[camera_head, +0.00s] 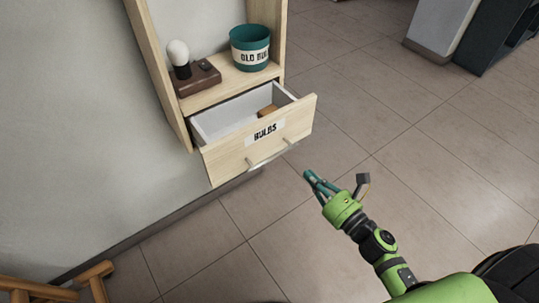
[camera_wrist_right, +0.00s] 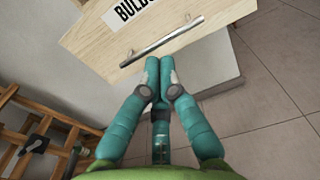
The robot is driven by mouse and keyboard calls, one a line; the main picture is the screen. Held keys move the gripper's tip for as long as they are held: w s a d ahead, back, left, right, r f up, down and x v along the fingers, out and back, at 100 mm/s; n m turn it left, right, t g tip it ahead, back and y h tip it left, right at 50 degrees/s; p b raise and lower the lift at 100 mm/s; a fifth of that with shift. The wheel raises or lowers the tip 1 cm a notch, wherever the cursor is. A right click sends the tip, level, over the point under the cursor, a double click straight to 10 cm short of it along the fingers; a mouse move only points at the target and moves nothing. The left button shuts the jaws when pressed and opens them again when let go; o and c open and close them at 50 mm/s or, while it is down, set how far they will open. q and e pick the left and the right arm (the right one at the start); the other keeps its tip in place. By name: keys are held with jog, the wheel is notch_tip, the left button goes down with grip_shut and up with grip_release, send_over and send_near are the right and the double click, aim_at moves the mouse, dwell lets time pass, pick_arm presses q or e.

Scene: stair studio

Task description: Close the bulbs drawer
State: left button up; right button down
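The bulbs drawer (camera_head: 257,146) stands pulled out of a light wooden wall cabinet in the head view. Its front bears a "BULBS" label (camera_head: 265,131) and a metal bar handle (camera_head: 272,156). The drawer front also fills the top of the right wrist view (camera_wrist_right: 185,22), with the handle (camera_wrist_right: 160,42) just beyond my fingertips. My right gripper (camera_head: 308,175) is below and right of the drawer front in the head view. In the wrist view its fingertips (camera_wrist_right: 160,64) are together with nothing between them. Whether they touch the drawer front I cannot tell. My left gripper is not in view.
On the shelf above the drawer stand a teal pot (camera_head: 250,50) and a bulb (camera_head: 178,55) on a brown base. A small orange-brown item (camera_head: 268,110) lies in the drawer. Wooden furniture (camera_head: 75,284) is at lower left. The tiled floor right of the cabinet is clear.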

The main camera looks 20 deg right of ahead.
aim_at(273, 137)
jog(key=p+x, duration=0.1)
jog(key=x, duration=1.1)
jog(key=shift+w+p, duration=0.4)
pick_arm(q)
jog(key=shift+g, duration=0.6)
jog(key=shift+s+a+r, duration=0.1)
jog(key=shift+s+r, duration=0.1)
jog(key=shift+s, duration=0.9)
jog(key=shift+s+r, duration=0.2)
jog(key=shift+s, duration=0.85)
pick_arm(e)
jog(key=shift+w+a, duration=0.3)
jog(key=shift+w, duration=0.25)
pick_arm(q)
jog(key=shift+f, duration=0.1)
